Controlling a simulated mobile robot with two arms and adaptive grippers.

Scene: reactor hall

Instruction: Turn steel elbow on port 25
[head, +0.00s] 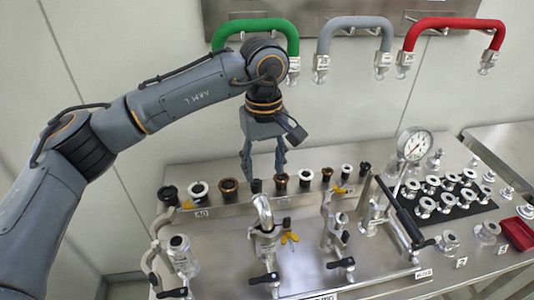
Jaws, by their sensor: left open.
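A shiny steel elbow (263,208) stands on a valve fitting at the front middle of the bench, its bend at the top. My left gripper (263,174) points down, open and empty, above and behind the elbow, near the row of round fittings. In this view its fingertips are above the elbow's top, apart from it. My right gripper is not in view.
Black, white and copper-coloured fittings (228,188) line the raised back ledge. A pressure gauge (414,145) and a black lever (408,225) stand to the right. Valves with black handles (341,263) stand along the front. Green, grey and red hoses (455,24) hang on the wall.

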